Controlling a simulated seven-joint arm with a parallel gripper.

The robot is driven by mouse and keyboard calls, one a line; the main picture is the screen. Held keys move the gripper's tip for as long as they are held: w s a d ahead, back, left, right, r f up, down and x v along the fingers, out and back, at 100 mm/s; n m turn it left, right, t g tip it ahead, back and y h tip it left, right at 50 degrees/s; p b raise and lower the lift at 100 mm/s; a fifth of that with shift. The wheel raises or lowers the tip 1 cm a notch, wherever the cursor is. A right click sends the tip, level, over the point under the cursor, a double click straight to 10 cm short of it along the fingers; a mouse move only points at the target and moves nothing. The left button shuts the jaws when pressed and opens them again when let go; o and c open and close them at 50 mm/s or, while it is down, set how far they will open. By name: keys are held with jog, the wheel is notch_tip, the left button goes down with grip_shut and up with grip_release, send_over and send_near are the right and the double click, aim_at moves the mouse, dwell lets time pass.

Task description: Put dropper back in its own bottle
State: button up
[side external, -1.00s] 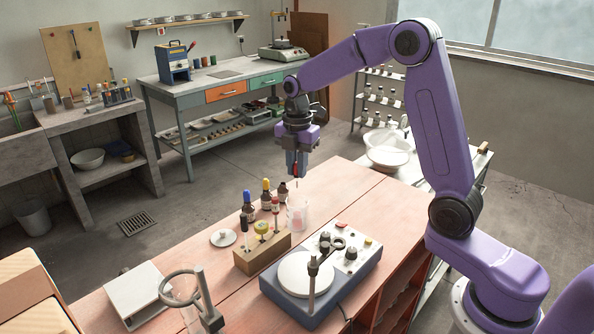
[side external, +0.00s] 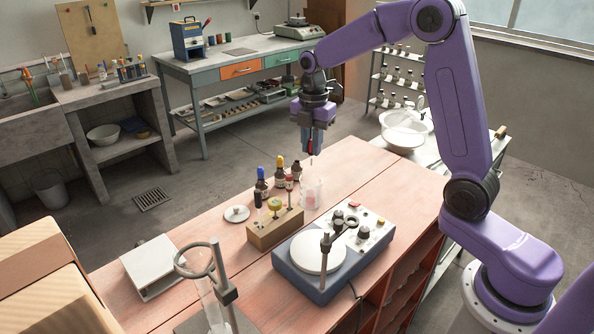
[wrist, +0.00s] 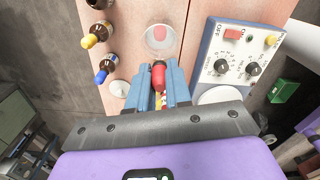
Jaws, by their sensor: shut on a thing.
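My gripper (side external: 311,150) is shut on a dropper with a red bulb (wrist: 158,76), held upright in the air. The dropper's lower tip (side external: 312,161) is above a clear beaker (side external: 312,196) and apart from it. The beaker, with something pinkish-red inside, also shows in the wrist view (wrist: 160,40). To its left stand a brown bottle without a bulb (side external: 296,171), a brown bottle with a yellow bulb (side external: 281,173) and one with a blue bulb (side external: 262,187). They also show in the wrist view: bulbless (wrist: 98,4), yellow (wrist: 94,38), blue (wrist: 104,68).
A wooden rack (side external: 272,235) holding several small tools stands in front of the bottles. A grey-blue stirrer unit (side external: 300,275) with a round white plate lies to the right.

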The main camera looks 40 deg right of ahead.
jog(key=shift+w, duration=0.15)
jog(key=w+d+f, duration=0.5)
jog(key=w, duration=0.5)
jog(key=shift+w+d+f, duration=0.2)
jog(key=shift+w+d, duration=0.05)
jog(key=shift+w, duration=0.1)
dwell(0.4)
jog(key=shift+f, duration=1.35)
dwell(0.7)
jog(key=shift+f, duration=0.7)
